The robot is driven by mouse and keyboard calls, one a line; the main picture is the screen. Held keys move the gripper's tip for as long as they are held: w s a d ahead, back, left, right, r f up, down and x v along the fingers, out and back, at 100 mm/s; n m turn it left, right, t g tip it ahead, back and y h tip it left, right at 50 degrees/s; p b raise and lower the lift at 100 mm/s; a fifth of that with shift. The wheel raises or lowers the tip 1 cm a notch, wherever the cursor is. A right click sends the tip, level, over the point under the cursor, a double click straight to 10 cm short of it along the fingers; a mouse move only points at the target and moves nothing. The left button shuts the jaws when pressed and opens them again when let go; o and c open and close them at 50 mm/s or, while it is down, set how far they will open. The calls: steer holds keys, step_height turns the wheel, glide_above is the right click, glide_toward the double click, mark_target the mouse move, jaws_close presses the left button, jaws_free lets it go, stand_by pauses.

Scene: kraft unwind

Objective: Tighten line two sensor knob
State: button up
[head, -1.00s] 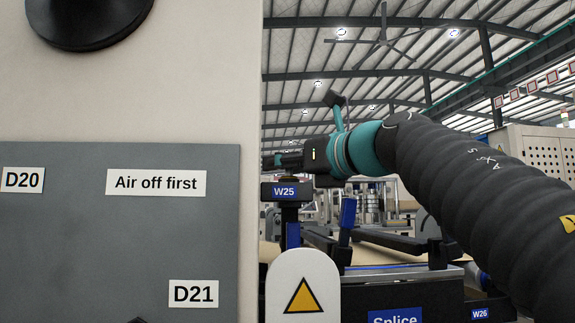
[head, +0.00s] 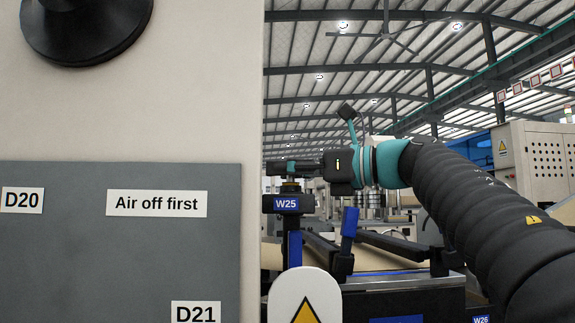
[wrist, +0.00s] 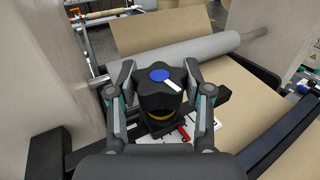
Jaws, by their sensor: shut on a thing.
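The sensor knob (wrist: 162,98) is black and lobed, with a blue disc and a white pointer mark on top, in the middle of the wrist view. My gripper (wrist: 162,78) is shut on it, one finger on each side. An orange-yellow ring shows below the knob, over a white plate (wrist: 147,141) with a red mark, partly hidden. In the head view my gripper (head: 290,167) is level just above the post with the blue W25 label (head: 286,204); the knob is hard to make out there.
Brown kraft web (wrist: 245,88) and a grey roller (wrist: 185,58) lie beyond the knob. A pale machine wall (wrist: 45,65) stands close on the left. In the head view a grey panel (head: 120,245) fills the left, with a warning-triangle guard (head: 285,285) below the post.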

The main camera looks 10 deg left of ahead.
steer(key=shift+w+f+n+g, duration=0.15)
steer(key=shift+n+g, duration=0.45)
steer(key=shift+g, duration=0.3)
steer(key=shift+g+y, duration=0.3)
steer(key=shift+g, duration=0.1)
steer(key=o, duration=1.2)
steer(key=shift+a, duration=0.1)
steer(key=shift+d, duration=0.45)
steer(key=d, duration=0.3)
steer(key=s+d, duration=0.1)
steer(key=d, duration=0.7)
steer(key=shift+s, duration=0.25)
